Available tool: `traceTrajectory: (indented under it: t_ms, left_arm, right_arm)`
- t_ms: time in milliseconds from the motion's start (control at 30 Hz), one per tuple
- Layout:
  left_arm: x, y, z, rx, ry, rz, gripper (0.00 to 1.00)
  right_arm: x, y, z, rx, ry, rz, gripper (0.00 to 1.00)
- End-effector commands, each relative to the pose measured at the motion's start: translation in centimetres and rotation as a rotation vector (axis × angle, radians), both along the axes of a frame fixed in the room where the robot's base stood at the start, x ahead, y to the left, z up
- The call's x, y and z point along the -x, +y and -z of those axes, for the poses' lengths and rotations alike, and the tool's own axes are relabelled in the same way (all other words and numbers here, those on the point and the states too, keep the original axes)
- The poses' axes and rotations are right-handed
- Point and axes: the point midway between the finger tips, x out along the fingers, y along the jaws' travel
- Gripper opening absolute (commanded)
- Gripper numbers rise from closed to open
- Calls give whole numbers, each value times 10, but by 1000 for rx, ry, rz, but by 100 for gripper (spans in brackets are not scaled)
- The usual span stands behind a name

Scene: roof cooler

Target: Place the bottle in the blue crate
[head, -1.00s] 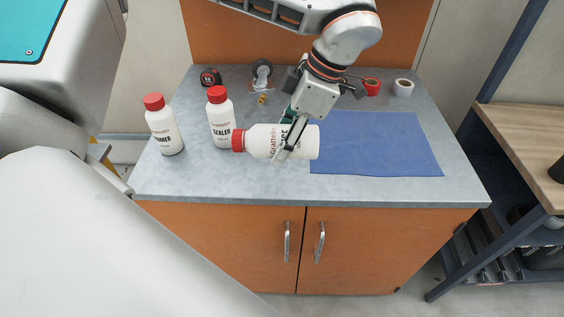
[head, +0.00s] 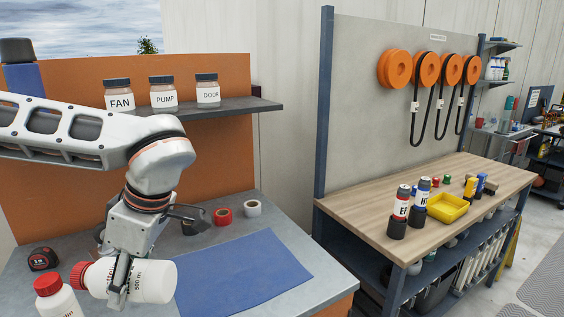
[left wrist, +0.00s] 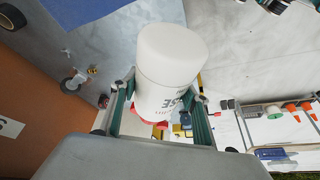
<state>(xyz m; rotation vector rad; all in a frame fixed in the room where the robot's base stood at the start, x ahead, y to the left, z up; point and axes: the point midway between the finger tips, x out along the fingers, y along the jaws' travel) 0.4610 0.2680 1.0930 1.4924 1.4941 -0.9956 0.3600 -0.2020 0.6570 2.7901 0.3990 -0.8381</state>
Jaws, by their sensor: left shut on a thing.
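A white bottle with a red cap (head: 150,281) lies sideways in my left gripper (head: 121,272), its cap to the left. The gripper is shut around the bottle's body, above the grey counter. In the left wrist view the white bottle (left wrist: 170,62) sits between the two fingers, its rounded white base nearest the camera and part of its label hidden. My right gripper is not in view.
A flat blue mat (head: 243,276) lies on the grey counter (head: 222,218). Another red-capped white bottle (head: 62,304) stands at lower left. Tape rolls (head: 222,216) lie behind the mat. Labelled jars (head: 163,93) stand on a shelf. A wooden bench (head: 372,206) with a yellow tray (head: 447,207) is to the right.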

Motion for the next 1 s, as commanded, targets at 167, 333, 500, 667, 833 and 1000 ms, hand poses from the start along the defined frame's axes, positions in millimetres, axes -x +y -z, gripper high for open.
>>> traceTrajectory:
  t_ms: [167,333,500,667,833,1000]
  left_arm:
    - [-11,-3,2,2,-3,491,24]
    - [-18,-11,1,3,-3,893,24]
    - [-20,-19,-1,2,-3,1148,24]
    - [-20,-23,-2,1,-1,1256,24]
    - [-21,-24,-2,1,0,1278,24]
    - [-27,-29,-2,3,1,1321,24]
  right_arm:
    - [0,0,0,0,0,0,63]
    - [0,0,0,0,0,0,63]
    - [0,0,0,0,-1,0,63]
    - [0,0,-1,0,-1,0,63]
    - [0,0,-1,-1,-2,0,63]
    - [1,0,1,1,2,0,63]
